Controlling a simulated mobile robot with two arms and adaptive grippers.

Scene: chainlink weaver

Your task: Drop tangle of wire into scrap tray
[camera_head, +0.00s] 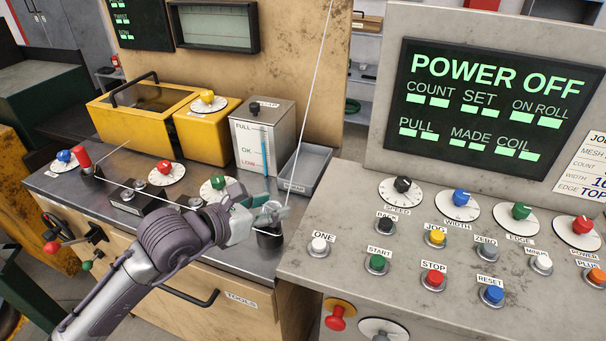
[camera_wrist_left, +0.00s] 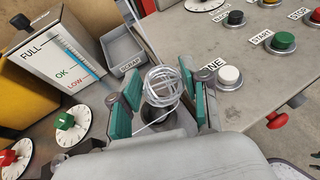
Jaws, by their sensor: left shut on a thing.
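My left gripper (camera_head: 262,207) is shut on the tangle of wire (camera_wrist_left: 163,80), a loose ball of pale wire between the green finger pads. The tangle also shows small at the fingertips in the head view (camera_head: 271,209). The gripper holds it above a dark round cup (camera_head: 269,238) near the bench's right front edge. The scrap tray (camera_head: 317,174) is a shallow, empty-looking grey metal tray behind and to the right of the gripper. It also shows in the left wrist view (camera_wrist_left: 107,47), beyond the fingers. My right gripper is out of view.
A metal tank with a level gauge (camera_head: 262,139) stands left of the scrap tray. A grey control panel with buttons (camera_head: 430,262) lies to the right, its screen reading POWER OFF. A thin wire (camera_head: 318,75) runs up behind the tray. Dials and a yellow machine (camera_head: 205,132) are to the left.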

